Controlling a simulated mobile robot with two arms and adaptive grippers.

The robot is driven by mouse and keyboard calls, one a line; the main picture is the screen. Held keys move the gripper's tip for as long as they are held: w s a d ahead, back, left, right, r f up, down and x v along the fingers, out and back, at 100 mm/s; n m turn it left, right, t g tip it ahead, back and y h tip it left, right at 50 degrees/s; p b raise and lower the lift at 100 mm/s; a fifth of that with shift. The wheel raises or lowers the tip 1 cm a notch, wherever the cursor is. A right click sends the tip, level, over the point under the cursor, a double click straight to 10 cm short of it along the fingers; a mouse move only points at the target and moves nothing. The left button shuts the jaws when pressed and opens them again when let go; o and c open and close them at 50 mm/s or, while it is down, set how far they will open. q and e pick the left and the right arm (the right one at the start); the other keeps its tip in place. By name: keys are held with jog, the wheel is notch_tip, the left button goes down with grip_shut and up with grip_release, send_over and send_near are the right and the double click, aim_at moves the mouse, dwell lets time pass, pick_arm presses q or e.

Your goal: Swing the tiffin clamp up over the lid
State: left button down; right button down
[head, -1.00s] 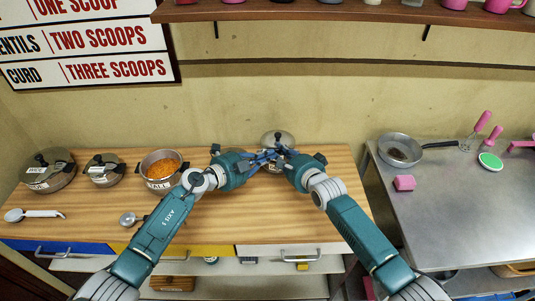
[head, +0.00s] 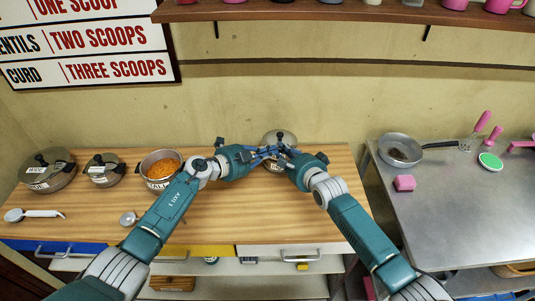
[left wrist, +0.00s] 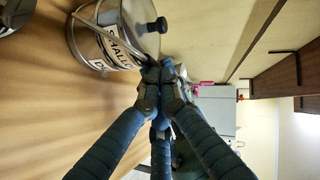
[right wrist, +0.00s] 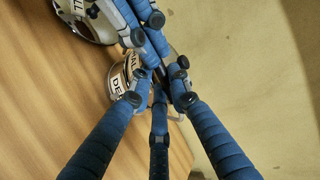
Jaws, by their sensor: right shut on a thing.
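The tiffin (head: 280,136) is a round steel container with a black-knobbed lid, at the back of the wooden counter. In the left wrist view the tiffin (left wrist: 118,42) has a black-and-white label, and the clamp (left wrist: 110,35), a thin metal bar, slants across its upper side toward my left fingertips. My left gripper (left wrist: 166,72) has its fingertips close together beside the tiffin; whether the bar is between them is hidden. My right gripper (right wrist: 160,98) is shut on the tiffin (right wrist: 117,80) from the right side. In the head view both grippers partly cover the tiffin.
A pot of orange lentils (head: 160,166) and two lidded pots (head: 104,170) (head: 48,171) stand to the left. A ladle (head: 34,214) lies at the front left. A steel table (head: 450,210) with a pan (head: 400,150) is at the right. A shelf (head: 340,10) runs above.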

pick_arm(q)
jog(key=shift+w+a+r, duration=0.15)
jog(key=shift+w+a, duration=0.25)
jog(key=shift+a, duration=0.05)
pick_arm(e)
jog(key=shift+s+a, duration=0.25)
jog(key=shift+a, duration=0.2)
jog(key=c, duration=1.6)
grip_release()
pick_arm(q)
jog(key=shift+s, duration=0.1)
jog(key=shift+d, duration=0.1)
pick_arm(e)
jog(key=shift+d, duration=0.1)
